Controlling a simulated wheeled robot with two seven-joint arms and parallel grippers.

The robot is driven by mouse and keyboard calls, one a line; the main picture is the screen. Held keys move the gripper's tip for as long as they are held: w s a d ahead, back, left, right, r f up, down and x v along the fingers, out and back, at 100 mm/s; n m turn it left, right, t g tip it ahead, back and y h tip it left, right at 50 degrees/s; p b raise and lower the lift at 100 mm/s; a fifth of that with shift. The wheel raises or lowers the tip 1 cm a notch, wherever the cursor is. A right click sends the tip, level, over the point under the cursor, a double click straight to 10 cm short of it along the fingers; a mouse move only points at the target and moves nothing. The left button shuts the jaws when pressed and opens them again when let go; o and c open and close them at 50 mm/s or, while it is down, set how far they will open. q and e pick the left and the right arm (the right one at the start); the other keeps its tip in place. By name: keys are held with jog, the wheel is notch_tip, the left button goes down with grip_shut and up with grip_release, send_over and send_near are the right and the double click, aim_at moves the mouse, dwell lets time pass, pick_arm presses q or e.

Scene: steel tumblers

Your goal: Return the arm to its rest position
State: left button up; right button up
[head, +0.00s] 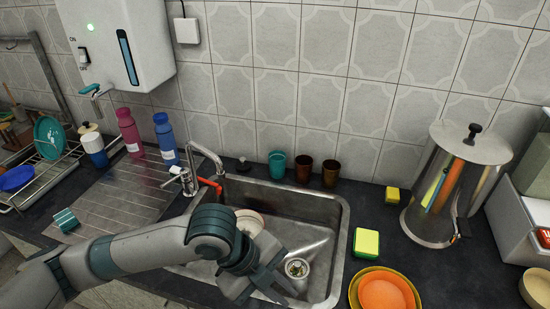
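My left arm comes in from the lower left and reaches over the sink (322,215). Its gripper (277,284) hangs over the front part of the basin, with its fingers spread apart and nothing seen between them. The gripper is just left of the drain strainer (297,268). The arm and gripper hide part of the basin and its front edge. A pale dish (250,219) in the basin is partly hidden behind the wrist. My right gripper is not in view.
A faucet (205,158) with a red-orange piece stands behind my wrist. A teal cup (277,164) and two brown cups (304,168) line the sink's back. A sponge (366,243), stacked bowls (385,291) and a large steel container (447,190) are right. Two bottles (166,138) stand left.

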pick_arm(q)
jog(key=s+a+f+n+t+y, duration=0.1)
jog(key=s+a+f+n+t, duration=0.1)
jog(key=a+f+n, duration=0.6)
jog(key=s+a+f+n+t, duration=0.2)
jog(key=a+f+n+t, duration=0.15)
jog(key=n, duration=0.85)
jog(key=s+a+f+n+g+y, duration=0.2)
jog(key=s+a+f+n+y, duration=0.4)
jog(key=s+a, duration=0.7)
notch_tip(320, 180, down, 30)
jog(key=g+h, duration=0.1)
jog(key=g, duration=0.1)
jog(key=s+a+f, duration=0.2)
jog(key=s+f, duration=0.6)
jog(key=s+a+f, duration=0.1)
jog(key=s+f, duration=0.8)
jog(key=shift+s+a+g, duration=0.25)
jog(key=shift+a+g, duration=0.1)
